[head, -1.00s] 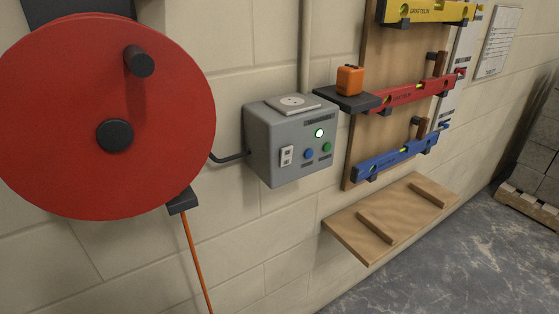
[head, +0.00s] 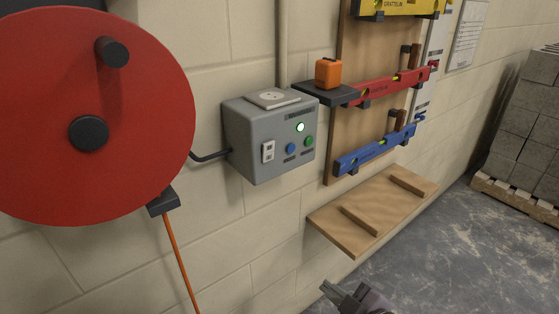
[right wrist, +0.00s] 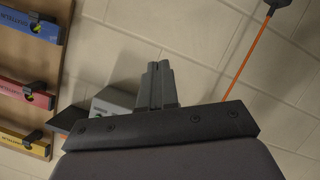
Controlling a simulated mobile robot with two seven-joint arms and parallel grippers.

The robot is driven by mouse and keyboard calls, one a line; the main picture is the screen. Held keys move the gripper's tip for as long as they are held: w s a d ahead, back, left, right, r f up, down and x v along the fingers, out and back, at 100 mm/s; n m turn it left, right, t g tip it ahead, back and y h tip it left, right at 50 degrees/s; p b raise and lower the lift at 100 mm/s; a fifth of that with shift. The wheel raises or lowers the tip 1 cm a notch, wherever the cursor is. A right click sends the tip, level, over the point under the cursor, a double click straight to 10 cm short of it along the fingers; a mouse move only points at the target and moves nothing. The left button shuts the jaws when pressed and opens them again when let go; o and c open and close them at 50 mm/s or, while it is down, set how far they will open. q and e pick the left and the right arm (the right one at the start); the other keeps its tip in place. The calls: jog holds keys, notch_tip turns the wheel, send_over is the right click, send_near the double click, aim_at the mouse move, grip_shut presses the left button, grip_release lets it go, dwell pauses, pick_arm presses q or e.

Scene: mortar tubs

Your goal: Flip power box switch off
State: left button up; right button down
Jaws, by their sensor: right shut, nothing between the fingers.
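The grey power box (head: 270,138) is fixed to the block wall in the middle of the head view. Its front carries a white switch (head: 268,151) at the left, a blue button (head: 291,148), a green button (head: 308,141) and a lit green lamp (head: 300,127). Which way the switch is tipped is too small to tell. My right gripper (head: 328,289) is low in the head view, below the box and well apart from it. In the right wrist view its fingers (right wrist: 159,84) are shut and empty, and partly hide the box (right wrist: 113,100). My left gripper is not in view.
A large red reel (head: 90,115) with an orange cable (head: 180,262) hangs left of the box. To its right are a dark shelf with an orange block (head: 328,73), several spirit levels on a board, and a wooden shelf (head: 372,210). Stacked blocks stand at far right.

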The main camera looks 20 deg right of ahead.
notch_tip(320, 180, up, 22)
jog(key=w+a+n+t+y+b, duration=0.1)
jog(key=w+n+t+y+b, duration=0.1)
jog(key=n, duration=1)
jog(key=t+y, duration=0.1)
jog(key=t, duration=0.1)
jog(key=shift+a+f+n+t, duration=0.2)
jog(key=shift+f+n+t, duration=0.05)
jog(key=shift+n+t, duration=0.05)
jog(key=shift+w, duration=0.1)
jog(key=p, duration=0.2)
send_near(270, 148)
jog(key=x, duration=0.5)
jog(key=shift+r, duration=0.1)
jog(key=shift+x, duration=0.9)
